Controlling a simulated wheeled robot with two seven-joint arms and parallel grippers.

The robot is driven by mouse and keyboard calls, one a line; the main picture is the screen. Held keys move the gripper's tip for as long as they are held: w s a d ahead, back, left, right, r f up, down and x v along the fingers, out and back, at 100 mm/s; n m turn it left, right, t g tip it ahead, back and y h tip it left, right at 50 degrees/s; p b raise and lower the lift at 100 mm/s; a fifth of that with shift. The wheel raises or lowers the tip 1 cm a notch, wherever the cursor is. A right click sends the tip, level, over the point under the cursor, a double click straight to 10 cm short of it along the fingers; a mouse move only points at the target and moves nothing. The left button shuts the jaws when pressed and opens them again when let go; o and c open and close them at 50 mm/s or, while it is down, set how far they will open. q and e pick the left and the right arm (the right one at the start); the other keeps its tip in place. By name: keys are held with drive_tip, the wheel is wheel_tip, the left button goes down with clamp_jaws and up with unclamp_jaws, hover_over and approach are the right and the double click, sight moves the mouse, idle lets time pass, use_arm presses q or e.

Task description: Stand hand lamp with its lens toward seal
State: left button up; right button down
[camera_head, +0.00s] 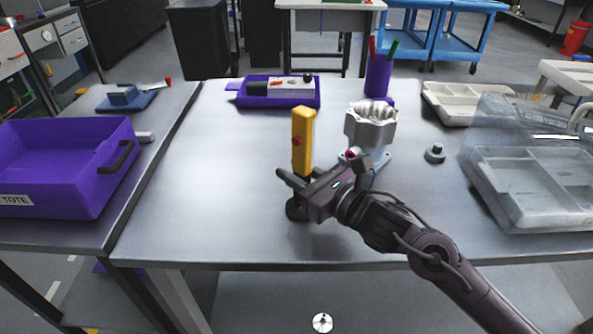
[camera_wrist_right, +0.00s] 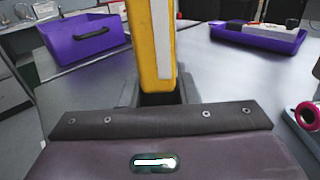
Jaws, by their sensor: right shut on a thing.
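The yellow body also rises between the fingers in the right wrist view (camera_wrist_right: 152,45). I cannot make out the lens. A part with a red ring shows at the right edge of the wrist view (camera_wrist_right: 308,116); I cannot tell whether it is the seal. My left gripper is not in view.
A pale machined housing (camera_head: 371,127) stands right of the lamp, with a small dark knob part (camera_head: 434,154) beyond it. A purple tray (camera_head: 262,102) and purple pen cup (camera_head: 378,78) are behind. A clear bin (camera_head: 530,205) is right, a purple tote (camera_head: 60,165) left. Table left of the lamp is clear.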

drive_tip(key=shift+f, duration=0.1)
drive_tip(key=c, duration=1.1)
unclamp_jaws()
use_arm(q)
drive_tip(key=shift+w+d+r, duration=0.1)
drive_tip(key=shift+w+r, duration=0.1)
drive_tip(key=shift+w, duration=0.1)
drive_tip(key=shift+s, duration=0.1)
